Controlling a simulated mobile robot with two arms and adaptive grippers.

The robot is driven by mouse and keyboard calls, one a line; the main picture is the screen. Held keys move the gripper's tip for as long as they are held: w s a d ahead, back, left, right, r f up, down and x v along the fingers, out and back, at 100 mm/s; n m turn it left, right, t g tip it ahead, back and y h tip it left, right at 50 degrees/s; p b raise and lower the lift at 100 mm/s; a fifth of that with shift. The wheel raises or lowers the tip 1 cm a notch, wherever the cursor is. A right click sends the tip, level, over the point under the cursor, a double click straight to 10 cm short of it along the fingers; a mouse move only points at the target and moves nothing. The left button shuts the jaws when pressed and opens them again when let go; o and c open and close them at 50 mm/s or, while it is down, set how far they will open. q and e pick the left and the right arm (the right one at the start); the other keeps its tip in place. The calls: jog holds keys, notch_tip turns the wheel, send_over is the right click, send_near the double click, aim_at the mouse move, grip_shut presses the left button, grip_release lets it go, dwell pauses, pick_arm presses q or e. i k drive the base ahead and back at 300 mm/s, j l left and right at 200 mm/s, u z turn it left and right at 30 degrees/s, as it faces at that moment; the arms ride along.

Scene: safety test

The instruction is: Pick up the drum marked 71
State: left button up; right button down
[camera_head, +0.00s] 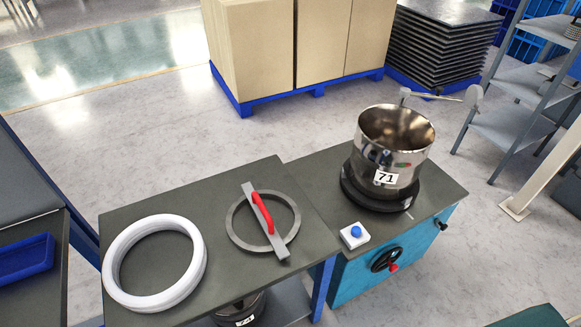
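A shiny metal drum (405,158), open at the top, carries a white label reading 71. It stands upright on a black round base (352,192) on the dark top of a teal cabinet (345,283). A dark drum (247,306) is partly visible under the adjoining table; its label is cut by the frame's bottom edge and I cannot read it surely. Neither of my grippers is in view.
A white ring (112,265) and a grey ring with a red-handled bar (240,243) lie on the adjoining table (215,285). A small box with a blue button (353,240) sits left of the drum. A metal rack (510,125) stands at right. Boxes (255,50) stand behind.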

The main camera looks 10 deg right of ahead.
aim_at(392, 144)
jog(key=i+l+u, duration=0.1)
jog(key=l, duration=0.8)
jog(key=l+u, duration=0.15)
jog(key=l, duration=0.75)
jog(key=i, duration=0.05)
